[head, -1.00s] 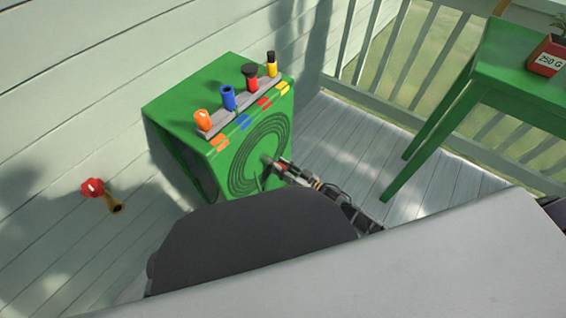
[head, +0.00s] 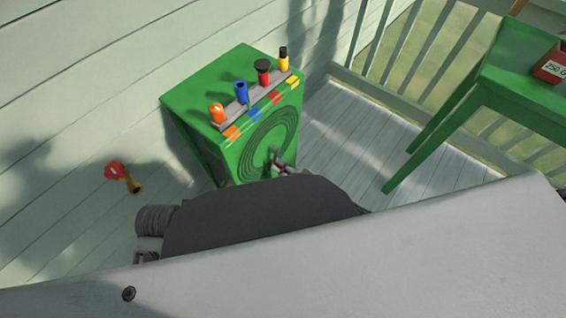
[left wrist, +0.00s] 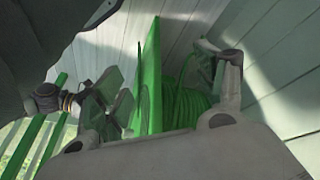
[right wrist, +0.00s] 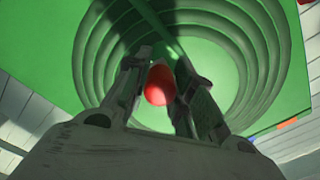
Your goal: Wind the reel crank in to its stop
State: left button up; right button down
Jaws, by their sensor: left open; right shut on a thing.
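The green reel box (head: 205,90) stands on the deck against the wall, with dark concentric rings on its front face. In the right wrist view the ringed reel face (right wrist: 225,50) fills the frame, and a red crank knob (right wrist: 159,85) sits between my right fingers (right wrist: 159,78). My right gripper (head: 274,158) is shut on that knob at the box front; my body hides its arm. My left gripper (left wrist: 160,75) is open, its fingers spread on either side of a green panel (left wrist: 150,75) and coiled green hose (left wrist: 187,108). The left gripper is not visible in the head view.
Orange (head: 217,112), blue (head: 241,93), red (head: 263,72) and yellow (head: 283,60) nozzles stand on a grey strip on the box top. A red-handled brass tap (head: 125,178) is on the left wall. Deck between is clear.

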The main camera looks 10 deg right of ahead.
jog(key=a+m, duration=0.1)
jog(key=m, duration=0.1)
jog(key=s+r+m+p, duration=0.1)
jog(key=m, duration=0.1)
jog(key=shift+s+a+r+p, duration=0.15)
jog(key=shift+a+p, duration=0.15)
jog(key=shift+a, duration=0.1)
pick_arm(q)
jog(key=shift+g, duration=0.5)
jog(key=f, duration=0.1)
jog(key=f+p, duration=0.1)
jog(key=f, duration=0.2)
jog(key=shift+a+f, duration=0.2)
jog(key=shift+a, duration=0.15)
pick_arm(e)
jog(key=r+m, duration=0.2)
jog(key=m, duration=0.3)
jog(key=s+a+r+m, duration=0.1)
jog(key=r+m, duration=0.2)
jog(key=m, duration=0.2)
jog(key=a+r+m, duration=0.1)
jog(key=r+m, duration=0.2)
jog(key=m, duration=0.2)
jog(key=shift+s+a+m, duration=0.1)
jog(key=shift+s+m, duration=0.2)
jog(key=shift+s, duration=0.05)
jog(key=c, duration=1.2)
grip_release()
